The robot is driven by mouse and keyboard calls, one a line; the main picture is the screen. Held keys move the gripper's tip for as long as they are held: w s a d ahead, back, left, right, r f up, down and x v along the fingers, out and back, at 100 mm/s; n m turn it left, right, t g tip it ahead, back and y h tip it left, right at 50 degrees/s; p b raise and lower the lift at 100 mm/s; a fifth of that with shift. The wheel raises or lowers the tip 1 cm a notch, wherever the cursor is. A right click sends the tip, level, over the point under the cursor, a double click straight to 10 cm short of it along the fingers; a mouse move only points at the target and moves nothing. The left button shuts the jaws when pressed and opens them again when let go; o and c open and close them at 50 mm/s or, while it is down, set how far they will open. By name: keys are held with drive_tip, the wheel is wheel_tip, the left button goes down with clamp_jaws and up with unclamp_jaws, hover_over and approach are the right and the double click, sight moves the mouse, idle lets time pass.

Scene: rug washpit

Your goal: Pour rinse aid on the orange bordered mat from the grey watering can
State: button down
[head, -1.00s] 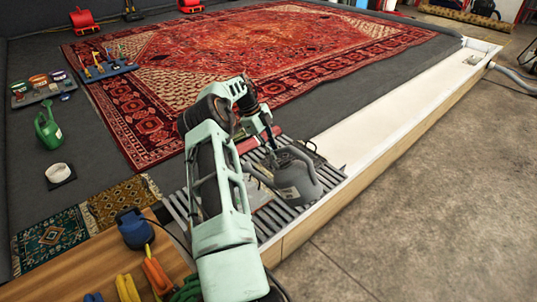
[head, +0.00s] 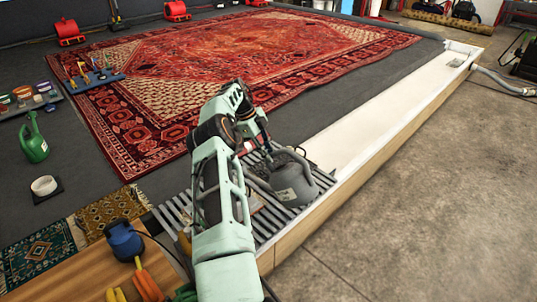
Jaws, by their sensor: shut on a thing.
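The grey watering can (head: 294,184) is over the slatted grate at the near end of the white channel. My gripper (head: 268,152) is shut on the can at its upper left side; the fingertips are partly hidden by my arm. The can looks nearly upright; I cannot tell whether its base touches the slats. Two small mats lie at the lower left: a teal mat with a yellowish-orange border (head: 22,254) and a gold-brown patterned mat (head: 108,211). I cannot tell surely which is the orange bordered one. Both are apart from the can, to its left.
A large red rug (head: 250,60) covers the floor behind. A green watering can (head: 34,140) and a white bowl (head: 45,186) stand at the left. A wooden bench (head: 70,285) with a blue container (head: 124,240) is at the near left. Concrete floor (head: 430,200) at the right is clear.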

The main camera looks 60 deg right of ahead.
drive_tip(key=shift+r+t+b, duration=0.25)
drive_tip(key=shift+t+b, duration=0.15)
drive_tip(key=shift+t, duration=0.2)
drive_tip(key=shift+r+t+b, duration=0.1)
drive_tip(key=shift+t+b, duration=0.6)
drive_tip(key=shift+b, duration=0.1)
drive_tip(key=t+b, duration=0.3)
drive_tip(key=b, duration=0.1)
drive_tip(key=shift+s+r+m+h, duration=0.1)
drive_tip(key=shift+r+m+h, duration=0.15)
drive_tip(key=shift+m+h, duration=0.05)
drive_tip(key=t+b, duration=0.1)
drive_tip(key=b, duration=0.1)
drive_tip(key=shift+r+t+b, duration=0.2)
drive_tip(key=shift+t+b, duration=0.2)
drive_tip(key=shift+r+t+b, duration=0.3)
drive_tip(key=shift+r+b, duration=0.05)
